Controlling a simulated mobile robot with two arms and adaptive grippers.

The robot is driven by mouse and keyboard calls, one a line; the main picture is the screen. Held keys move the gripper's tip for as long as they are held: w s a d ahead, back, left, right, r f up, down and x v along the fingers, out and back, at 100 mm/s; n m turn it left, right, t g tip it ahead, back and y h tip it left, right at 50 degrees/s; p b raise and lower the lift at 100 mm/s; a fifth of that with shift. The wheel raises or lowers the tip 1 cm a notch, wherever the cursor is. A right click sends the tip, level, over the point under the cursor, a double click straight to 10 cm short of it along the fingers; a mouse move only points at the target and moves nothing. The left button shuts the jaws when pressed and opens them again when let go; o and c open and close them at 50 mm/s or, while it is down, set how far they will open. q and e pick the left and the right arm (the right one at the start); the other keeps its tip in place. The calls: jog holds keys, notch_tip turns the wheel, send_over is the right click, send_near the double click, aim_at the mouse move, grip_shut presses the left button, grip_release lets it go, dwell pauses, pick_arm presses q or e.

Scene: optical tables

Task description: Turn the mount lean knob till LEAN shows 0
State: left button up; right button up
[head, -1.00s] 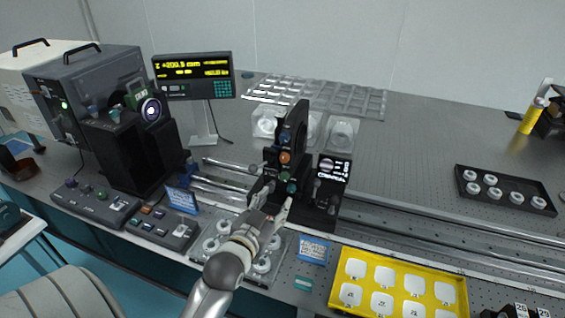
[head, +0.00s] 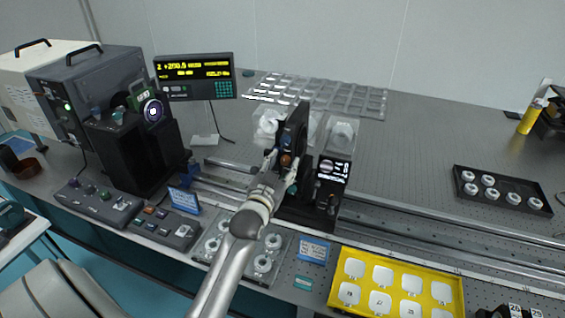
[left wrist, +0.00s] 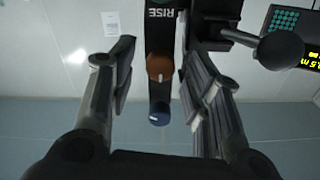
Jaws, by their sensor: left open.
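The black mount (head: 297,125) stands upright on the rail carriage at the middle of the table. Its orange-brown knob (head: 286,160) shows just beyond my left gripper (head: 278,181). In the left wrist view, the orange-brown knob (left wrist: 160,67) appears between the open, empty fingers (left wrist: 158,75), with a blue knob (left wrist: 160,113) below it and the word RISE above. I cannot tell whether a finger touches a knob. My gripper hides the mount's lower knobs in the head view. No LEAN label or value is readable; a small dark display (head: 333,171) stands right of the mount. My right gripper is out of view.
A readout (head: 195,76) stands behind left. Control boxes (head: 168,228) lie front left. A yellow tray (head: 398,256) is front right, and a black tray of rings (head: 503,190) lies farther right. A dark ball-ended lever (left wrist: 281,50) is near the fingers.

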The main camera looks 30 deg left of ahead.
pick_arm(q)
jog(key=shift+w, duration=0.2)
grip_shut()
dwell(0.4)
jog(key=shift+r+n+p, duration=0.1)
jog(key=shift+n+p, duration=0.45)
jog(key=shift+n, duration=0.55)
jog(key=n+p, duration=0.1)
jog(key=n, duration=0.2)
jog(key=shift+a, duration=0.1)
jog(key=n+p, duration=0.1)
jog(key=n, duration=0.2)
jog(key=shift+n, duration=0.4)
jog(key=shift+n+p, duration=0.55)
jog(key=shift+n, duration=0.85)
